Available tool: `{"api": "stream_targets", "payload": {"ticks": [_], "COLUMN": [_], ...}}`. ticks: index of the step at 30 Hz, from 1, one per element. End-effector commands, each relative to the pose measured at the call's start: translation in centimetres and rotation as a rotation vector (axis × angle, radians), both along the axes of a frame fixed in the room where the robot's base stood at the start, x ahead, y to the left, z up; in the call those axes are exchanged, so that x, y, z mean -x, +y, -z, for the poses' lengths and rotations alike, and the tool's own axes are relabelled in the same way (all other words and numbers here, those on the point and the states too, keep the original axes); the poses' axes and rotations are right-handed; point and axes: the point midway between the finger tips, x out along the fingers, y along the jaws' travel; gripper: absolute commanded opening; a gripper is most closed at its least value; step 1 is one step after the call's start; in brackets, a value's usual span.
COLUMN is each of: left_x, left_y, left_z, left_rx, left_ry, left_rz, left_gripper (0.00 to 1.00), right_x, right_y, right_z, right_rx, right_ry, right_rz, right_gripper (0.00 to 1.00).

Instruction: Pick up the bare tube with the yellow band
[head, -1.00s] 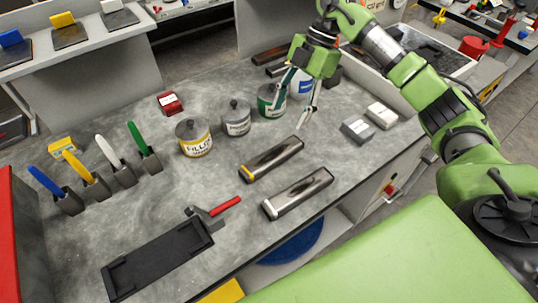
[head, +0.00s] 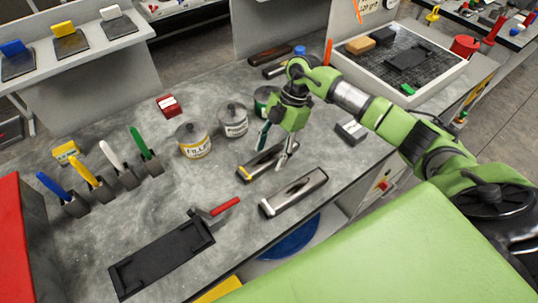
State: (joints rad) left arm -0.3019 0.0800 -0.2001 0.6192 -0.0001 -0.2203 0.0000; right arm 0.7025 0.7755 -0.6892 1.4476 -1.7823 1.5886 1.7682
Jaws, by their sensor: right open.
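The bare metal tube with a yellow band (head: 252,170) lies on the grey worktop, its yellow band at the near left end. A similar bare tube with a white band (head: 293,193) lies in front of it, to the right. My right gripper (head: 273,158) is open and points down over the yellow-banded tube's far right part, which its fingers partly hide. I cannot tell whether the fingers touch the tube. My left gripper is not in view.
A filler can (head: 195,149), a grey can (head: 234,121) and a green-labelled can (head: 262,101) stand behind. Dark tubes (head: 270,55) lie at the back.

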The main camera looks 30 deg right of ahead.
Motion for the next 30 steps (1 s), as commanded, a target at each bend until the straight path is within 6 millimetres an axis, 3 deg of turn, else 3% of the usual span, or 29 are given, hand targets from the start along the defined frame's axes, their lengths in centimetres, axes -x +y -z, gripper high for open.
{"api": "stream_targets", "payload": {"ticks": [8, 13, 14, 25, 30], "left_x": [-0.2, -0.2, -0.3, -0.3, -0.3], "left_y": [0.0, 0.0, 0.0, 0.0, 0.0], "left_z": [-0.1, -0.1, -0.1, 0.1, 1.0], "left_rx": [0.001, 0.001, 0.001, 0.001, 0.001], "left_ry": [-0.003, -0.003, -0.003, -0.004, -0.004], "left_rz": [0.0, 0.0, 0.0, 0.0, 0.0], "left_gripper": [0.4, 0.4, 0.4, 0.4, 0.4], "right_x": [0.0, 0.0, 0.0, -0.1, -0.1], "right_y": [0.2, 0.2, 0.2, 0.2, 0.1], "right_z": [0.4, 0.4, 0.4, 0.2, -1.1], "right_rx": [0.001, 0.001, 0.001, -0.001, 0.001], "right_ry": [-0.001, -0.001, -0.001, -0.003, -0.006], "right_rz": [-0.001, -0.001, -0.001, -0.001, -0.002], "right_gripper": [0.54, 0.13, 0.08, 0.08, 0.08]}}
